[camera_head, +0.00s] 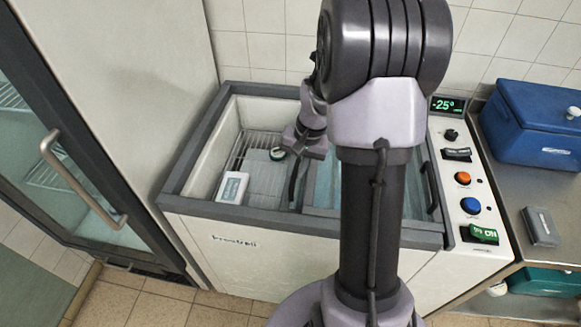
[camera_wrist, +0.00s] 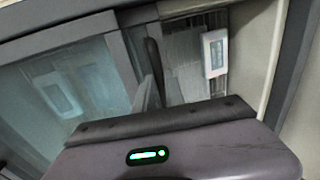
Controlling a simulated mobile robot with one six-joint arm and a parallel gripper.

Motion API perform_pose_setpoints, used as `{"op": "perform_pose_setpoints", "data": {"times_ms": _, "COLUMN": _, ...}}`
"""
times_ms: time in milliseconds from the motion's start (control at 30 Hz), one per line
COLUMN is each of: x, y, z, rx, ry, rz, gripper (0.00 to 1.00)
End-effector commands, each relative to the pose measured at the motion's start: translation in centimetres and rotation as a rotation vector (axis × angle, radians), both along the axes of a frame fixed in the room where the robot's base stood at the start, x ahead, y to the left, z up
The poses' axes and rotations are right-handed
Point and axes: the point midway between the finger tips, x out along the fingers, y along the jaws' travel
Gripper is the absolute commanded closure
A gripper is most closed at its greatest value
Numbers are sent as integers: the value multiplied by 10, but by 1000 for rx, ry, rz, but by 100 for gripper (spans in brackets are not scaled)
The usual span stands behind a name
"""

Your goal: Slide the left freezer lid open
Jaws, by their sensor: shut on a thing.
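The chest freezer (camera_head: 200,213) stands ahead with a grey rim. Its left half is uncovered, showing the inside. The left glass lid (camera_head: 325,190) lies over the right half, with its dark upright handle (camera_head: 292,188) near the freezer's middle. My gripper (camera_head: 298,160) is shut on that handle; its fingertips are mostly hidden by its own body. The wrist view shows the handle (camera_wrist: 153,62) rising beyond the gripper's body, with glass (camera_wrist: 85,85) on one side and the open well on the other.
Another dark handle (camera_head: 430,187) is at the freezer's right side, by the control panel (camera_head: 474,200). A blue cooler (camera_head: 535,125) stands on the right counter. A tall glass-door cabinet (camera_head: 75,180) is at left.

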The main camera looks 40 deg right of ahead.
Motion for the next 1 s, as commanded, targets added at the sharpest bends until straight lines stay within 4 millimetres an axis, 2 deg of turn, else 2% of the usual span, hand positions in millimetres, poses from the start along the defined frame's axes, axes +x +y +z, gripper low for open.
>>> {"op": "perform_pose_setpoints", "data": {"times_ms": 200, "x": 0, "y": 0, "z": 0, "rx": -1, "ry": -1, "rz": 0, "gripper": 100}}
{"op": "perform_pose_setpoints", "data": {"times_ms": 233, "x": 0, "y": 0, "z": 0, "rx": -1, "ry": -1, "rz": 0, "gripper": 82}}
{"op": "perform_pose_setpoints", "data": {"times_ms": 333, "x": 0, "y": 0, "z": 0, "rx": -1, "ry": -1, "rz": 0, "gripper": 64}}
{"op": "perform_pose_setpoints", "data": {"times_ms": 667, "x": 0, "y": 0, "z": 4, "rx": -1, "ry": -1, "rz": 0, "gripper": 64}}
{"op": "perform_pose_setpoints", "data": {"times_ms": 767, "x": -2, "y": -3, "z": 24, "rx": -2, "ry": -3, "rz": -1, "gripper": 64}}
{"op": "perform_pose_setpoints", "data": {"times_ms": 1000, "x": -13, "y": -14, "z": 106, "rx": -3, "ry": -4, "rz": -2, "gripper": 64}}
